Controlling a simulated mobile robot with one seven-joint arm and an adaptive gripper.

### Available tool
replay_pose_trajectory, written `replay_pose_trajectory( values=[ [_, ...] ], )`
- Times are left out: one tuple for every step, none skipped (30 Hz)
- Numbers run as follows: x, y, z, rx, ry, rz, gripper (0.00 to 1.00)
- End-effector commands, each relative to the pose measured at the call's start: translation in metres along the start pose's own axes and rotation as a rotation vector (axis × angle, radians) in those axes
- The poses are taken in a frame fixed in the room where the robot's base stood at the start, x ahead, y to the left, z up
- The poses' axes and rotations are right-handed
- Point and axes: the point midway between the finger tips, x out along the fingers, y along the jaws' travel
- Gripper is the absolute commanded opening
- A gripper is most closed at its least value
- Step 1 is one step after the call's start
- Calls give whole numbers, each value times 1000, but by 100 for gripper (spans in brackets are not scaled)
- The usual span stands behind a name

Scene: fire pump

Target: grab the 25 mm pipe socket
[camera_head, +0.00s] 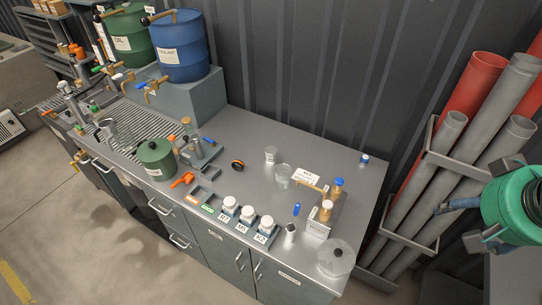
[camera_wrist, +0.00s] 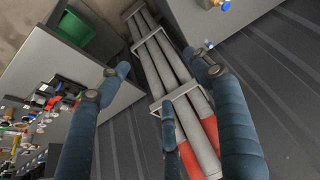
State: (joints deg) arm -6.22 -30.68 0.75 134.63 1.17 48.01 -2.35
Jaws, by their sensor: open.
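I cannot pick out the 25 mm pipe socket for certain. A small grey upright cylinder (camera_head: 290,232) stands near the bench's front edge, and a black and orange ring (camera_head: 237,164) lies mid-bench; neither bears a size I can read. My gripper (camera_head: 456,225) hangs at the right in the head view, beyond the bench's right end and by the pipe rack. In the wrist view my gripper (camera_wrist: 160,80) has its blue fingers spread wide, with nothing between them and the rack below.
The metal bench (camera_head: 235,125) holds white-lidded jars (camera_head: 248,214), a green pot (camera_head: 156,158), glass beakers (camera_head: 283,175) and a small stand (camera_head: 322,220). Blue (camera_head: 180,48) and green drums (camera_head: 126,35) stand at its far left. Grey and red pipes (camera_head: 500,90) lean in a rack by the ribbed wall.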

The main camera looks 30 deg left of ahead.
Motion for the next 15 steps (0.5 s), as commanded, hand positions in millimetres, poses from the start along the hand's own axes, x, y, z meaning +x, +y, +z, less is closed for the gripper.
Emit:
replay_pose_trajectory(
  values=[
    [5,-7,-14,-17,-7,-9,65],
    [8,-10,-21,-27,-8,-14,65],
    [11,-16,-31,-40,-10,-21,65],
    [14,-19,-38,-49,-10,-25,65],
    [17,-23,-45,-58,-12,-30,65],
    [21,-29,-55,-71,-13,-37,65],
    [25,-34,-62,-81,-15,-41,65],
    [28,-38,-69,-90,-17,-46,65],
    [33,-44,-78,-103,-18,-53,65],
    [37,-49,-85,-112,-19,-58,65],
    [41,-54,-92,-121,-19,-62,65],
    [46,-61,-100,-133,-22,-69,65],
    [50,-66,-106,-142,-23,-74,65],
    [54,-72,-113,-151,-24,-78,65],
    [60,-79,-121,-163,-26,-84,65]
  ],
)
